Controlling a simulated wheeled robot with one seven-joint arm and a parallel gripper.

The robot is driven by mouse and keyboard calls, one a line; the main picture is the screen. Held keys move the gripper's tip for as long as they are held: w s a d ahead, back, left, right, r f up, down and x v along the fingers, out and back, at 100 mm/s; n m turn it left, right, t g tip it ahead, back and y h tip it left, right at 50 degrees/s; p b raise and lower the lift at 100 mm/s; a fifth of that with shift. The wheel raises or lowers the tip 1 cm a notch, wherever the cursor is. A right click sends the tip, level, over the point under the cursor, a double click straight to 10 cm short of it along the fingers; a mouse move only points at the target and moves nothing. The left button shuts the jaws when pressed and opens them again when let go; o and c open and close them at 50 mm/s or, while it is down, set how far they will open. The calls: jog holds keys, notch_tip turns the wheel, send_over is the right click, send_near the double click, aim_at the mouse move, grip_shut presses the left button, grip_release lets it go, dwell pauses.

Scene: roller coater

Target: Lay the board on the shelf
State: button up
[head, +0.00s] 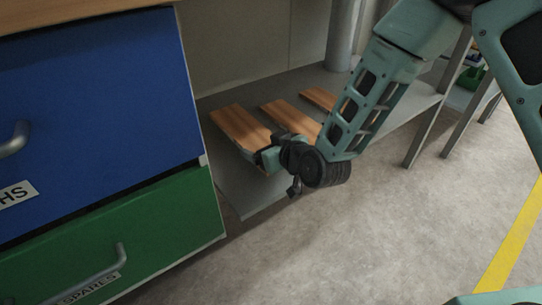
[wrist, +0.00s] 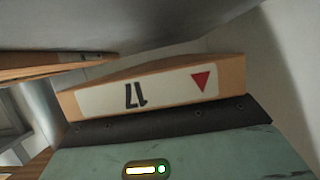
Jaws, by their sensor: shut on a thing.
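A light wooden board (head: 238,124) is the leftmost of three on the grey shelf (head: 250,192) in the head view. My gripper (head: 268,153) is shut on its near end. In the wrist view the held board's end (wrist: 155,92) fills the middle, with a white label showing an upside-down 17 and a red triangle. My dark gripper finger (wrist: 175,122) lies along the board below the label. The board lies roughly level over the shelf; I cannot tell whether its whole underside touches. Part of its near end is hidden by my gripper.
Two more boards, a middle one (head: 291,116) and a right one (head: 317,97), lie on the shelf, with a gap beside the held board. A blue drawer (head: 95,95) and a green drawer (head: 120,235) stand close on the left. A grey post (head: 342,35) rises behind.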

jog(key=shift+f+b, duration=0.85)
jog(key=shift+f, duration=1.2)
jog(key=shift+f, duration=0.2)
jog(key=o, duration=1)
jog(key=shift+o, duration=0.2)
jog(key=shift+r, duration=0.1)
